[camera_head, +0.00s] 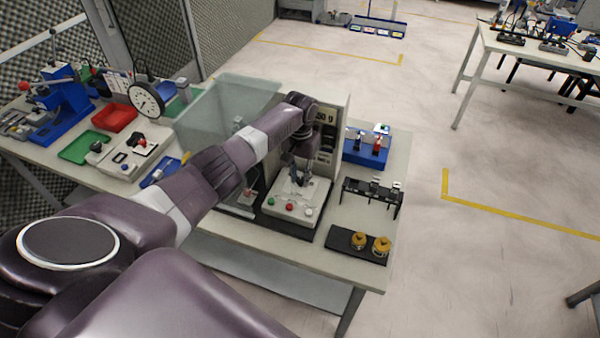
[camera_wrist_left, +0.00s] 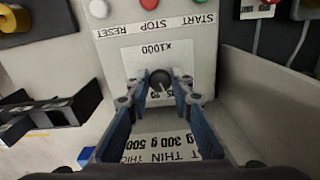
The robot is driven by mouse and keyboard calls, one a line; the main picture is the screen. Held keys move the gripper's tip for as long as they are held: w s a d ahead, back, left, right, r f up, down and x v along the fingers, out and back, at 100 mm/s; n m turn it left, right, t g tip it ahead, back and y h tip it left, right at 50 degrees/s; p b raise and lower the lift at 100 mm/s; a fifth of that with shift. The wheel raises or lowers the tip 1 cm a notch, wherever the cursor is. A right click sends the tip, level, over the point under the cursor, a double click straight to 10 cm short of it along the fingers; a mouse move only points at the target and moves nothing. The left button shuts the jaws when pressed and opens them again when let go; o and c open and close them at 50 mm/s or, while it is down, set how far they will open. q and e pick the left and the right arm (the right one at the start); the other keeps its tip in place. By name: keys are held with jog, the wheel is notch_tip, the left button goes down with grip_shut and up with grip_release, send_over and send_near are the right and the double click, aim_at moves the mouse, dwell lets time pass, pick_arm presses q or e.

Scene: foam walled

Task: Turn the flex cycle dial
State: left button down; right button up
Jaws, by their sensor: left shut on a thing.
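The dial (camera_wrist_left: 160,78) is a small dark round knob on a pale control panel. In the left wrist view it sits between the tips of my left gripper (camera_wrist_left: 160,92), whose blue fingers are shut on it from both sides. A label reading x1000 lies beside it, and printed numbers by the knob are partly hidden. In the head view my left gripper (camera_head: 302,175) reaches down onto the panel (camera_head: 297,192) of the machine, and the dial is hidden there. The panel carries green, red and white buttons marked START, STOP and RESET. My right gripper is not in view.
A clear guard (camera_head: 215,115) stands left of the machine on the table. To the right are a black rack (camera_head: 372,190), a black block with two yellow knobs (camera_head: 358,243) and a blue holder (camera_head: 366,150). Open floor lies right of the table.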

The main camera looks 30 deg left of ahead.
aim_at(301, 179)
pick_arm(q)
jog(key=n, duration=0.4)
jog(key=shift+w+r+n, duration=0.1)
jog(key=shift+n, duration=2.1)
jog(key=shift+w, duration=0.1)
jog(key=c, duration=1.7)
grip_release()
jog(key=shift+d, duration=0.1)
notch_tip(301, 179, up, 12)
